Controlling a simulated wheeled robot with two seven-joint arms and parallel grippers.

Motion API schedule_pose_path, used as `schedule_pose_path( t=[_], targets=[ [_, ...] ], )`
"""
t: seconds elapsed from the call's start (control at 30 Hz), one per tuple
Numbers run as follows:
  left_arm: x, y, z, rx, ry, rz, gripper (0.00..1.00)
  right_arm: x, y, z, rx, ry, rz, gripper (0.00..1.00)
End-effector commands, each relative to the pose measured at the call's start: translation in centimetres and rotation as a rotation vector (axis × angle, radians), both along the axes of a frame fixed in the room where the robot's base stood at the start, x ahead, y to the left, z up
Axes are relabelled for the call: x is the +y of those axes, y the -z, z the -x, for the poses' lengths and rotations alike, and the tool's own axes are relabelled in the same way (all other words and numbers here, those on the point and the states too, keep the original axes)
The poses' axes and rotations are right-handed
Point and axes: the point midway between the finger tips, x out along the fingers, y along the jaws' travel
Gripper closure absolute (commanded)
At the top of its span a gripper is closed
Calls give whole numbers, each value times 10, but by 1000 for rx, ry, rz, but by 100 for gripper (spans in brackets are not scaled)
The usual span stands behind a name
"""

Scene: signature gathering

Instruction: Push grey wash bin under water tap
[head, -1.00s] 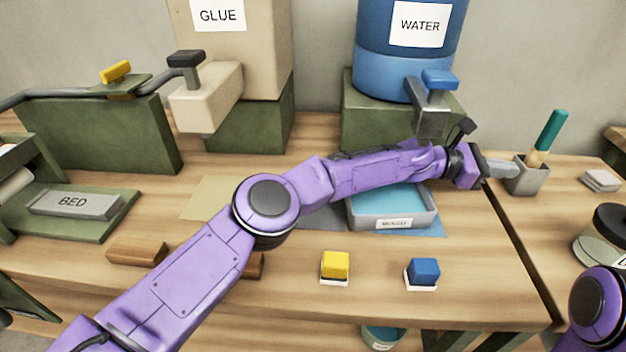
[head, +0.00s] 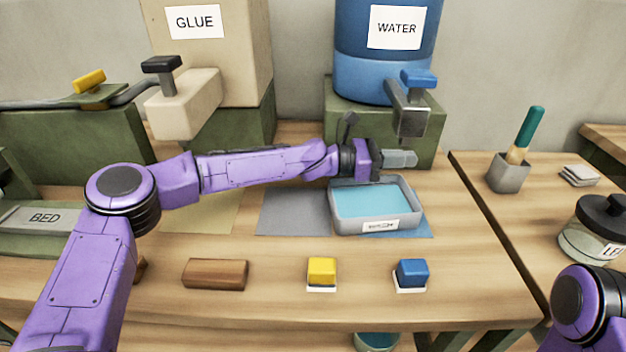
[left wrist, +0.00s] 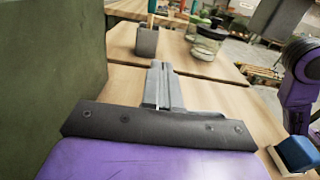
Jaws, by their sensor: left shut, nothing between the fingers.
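The grey wash bin (head: 400,223) holds light blue liquid and has a small white label on its front. It sits on the table over the right part of a grey mat and the left part of a blue mat. The water tap (head: 410,115), with a blue handle, is on the blue WATER barrel (head: 375,78), behind and above the bin's right part. My left gripper (head: 412,159) is shut and empty, pointing right, in front of the tap and over the bin's back edge. Its shut fingers (left wrist: 163,88) show in the left wrist view. My right gripper is out of view.
A GLUE container (head: 215,60) with its spout stands at the back left. A yellow block (head: 322,270), a blue block (head: 411,272) and a brown wooden block (head: 215,274) lie along the front. A brush cup (head: 508,174) and a lidded jar (head: 592,230) stand at right.

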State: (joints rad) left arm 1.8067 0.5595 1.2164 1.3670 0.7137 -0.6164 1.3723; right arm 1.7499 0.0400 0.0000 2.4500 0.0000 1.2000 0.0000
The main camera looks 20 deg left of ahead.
Motion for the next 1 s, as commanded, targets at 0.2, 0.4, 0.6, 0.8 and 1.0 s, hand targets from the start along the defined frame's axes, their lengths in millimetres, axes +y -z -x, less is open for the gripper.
schedule_pose_path(
  t=[0.2,0.4,0.6,0.8,1.0],
  targets=[
    [47,-2,15,1,-3,1,100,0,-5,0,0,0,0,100],
    [89,-3,28,1,-3,1,100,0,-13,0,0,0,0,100],
    [131,-3,42,1,-3,0,100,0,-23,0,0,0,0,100],
    [172,-2,56,1,-3,1,100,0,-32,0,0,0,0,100],
    [188,37,62,2,1,0,100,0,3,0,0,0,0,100]
  ],
)
